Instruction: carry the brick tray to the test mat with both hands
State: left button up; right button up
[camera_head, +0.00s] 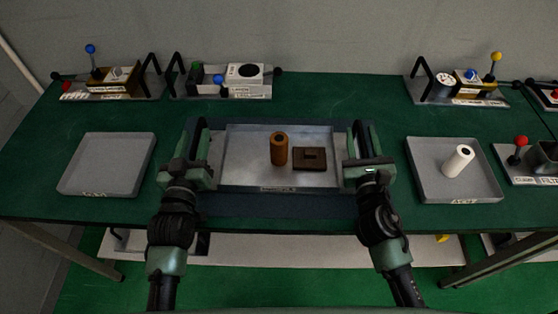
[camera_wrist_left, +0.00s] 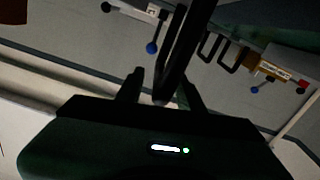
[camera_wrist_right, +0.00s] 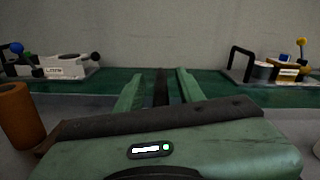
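The grey tray (camera_head: 245,172) is centred over the dark blue mat (camera_head: 285,207); I cannot tell whether it rests on it or is just above. In it stand a brown cylinder (camera_head: 279,149) and a flat dark brown brick (camera_head: 310,165). My left gripper (camera_head: 190,172) is at the tray's left black handle; the left wrist view shows the bar (camera_wrist_left: 180,60) between its fingers. My right gripper (camera_head: 366,172) is at the right handle; the bar (camera_wrist_right: 160,88) lies between its fingers in the right wrist view. Both grippers look open, with gaps beside the bars.
A grey tray (camera_head: 85,175) lies empty on the left of the green table. Another tray (camera_head: 440,188) on the right holds a white cylinder (camera_head: 458,161). Devices with coloured knobs (camera_head: 110,83) line the back edge. Green tabletop is free between trays and devices.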

jog(key=shift+s, duration=0.15)
jog(key=s, duration=0.9)
jog(key=shift+s+a, duration=0.2)
jog(key=shift+s, duration=0.2)
pick_arm(q)
jog(key=s, duration=1.1)
jog(key=shift+s+a, duration=0.25)
jog(key=shift+s, duration=0.05)
pick_arm(e)
jog(key=shift+s, duration=0.9)
jog(key=shift+s+a, duration=0.1)
pick_arm(q)
jog(key=shift+s, duration=0.15)
